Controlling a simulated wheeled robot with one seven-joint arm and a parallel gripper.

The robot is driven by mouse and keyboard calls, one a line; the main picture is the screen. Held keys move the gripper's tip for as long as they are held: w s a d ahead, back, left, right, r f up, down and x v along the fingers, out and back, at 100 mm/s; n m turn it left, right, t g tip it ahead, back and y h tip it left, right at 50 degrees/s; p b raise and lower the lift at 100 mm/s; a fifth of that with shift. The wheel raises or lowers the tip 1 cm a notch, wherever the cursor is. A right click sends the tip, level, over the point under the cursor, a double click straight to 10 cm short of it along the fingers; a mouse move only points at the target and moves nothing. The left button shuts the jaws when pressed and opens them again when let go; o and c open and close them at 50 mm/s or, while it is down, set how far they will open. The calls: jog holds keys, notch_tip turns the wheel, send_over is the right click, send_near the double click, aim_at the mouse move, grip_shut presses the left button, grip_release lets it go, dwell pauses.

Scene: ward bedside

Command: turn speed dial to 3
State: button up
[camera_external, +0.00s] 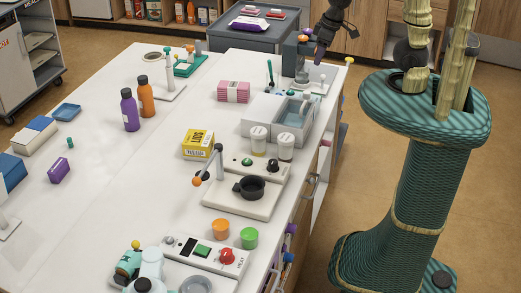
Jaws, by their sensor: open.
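No dial in view carries a speed label that I can read. A black round knob (272,166) sits at the back of a pale device (228,195) with a black cup, mid bench. A red dial (227,257) sits on a nearer panel, with lettering beside it that looks like HEAT. My gripper (319,57) is at the top, over the far end of the bench, by a grey upright device (296,55) with an orange part. It is open, and I see nothing held. The fingertips are small here, and any dial at that device is hidden or too small to tell.
A yellow box (198,144), a pink stack (233,92), and purple (130,112) and orange bottles (146,98) stand further left.

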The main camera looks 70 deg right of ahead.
jog(key=n+g+b, duration=0.3)
jog(key=n+b, duration=1.7)
jog(key=n, duration=1.3)
send_over(273, 161)
notch_tip(273, 161, down, 12)
jog(key=shift+r, duration=0.2)
notch_tip(273, 161, down, 18)
jog(key=shift+r, duration=0.25)
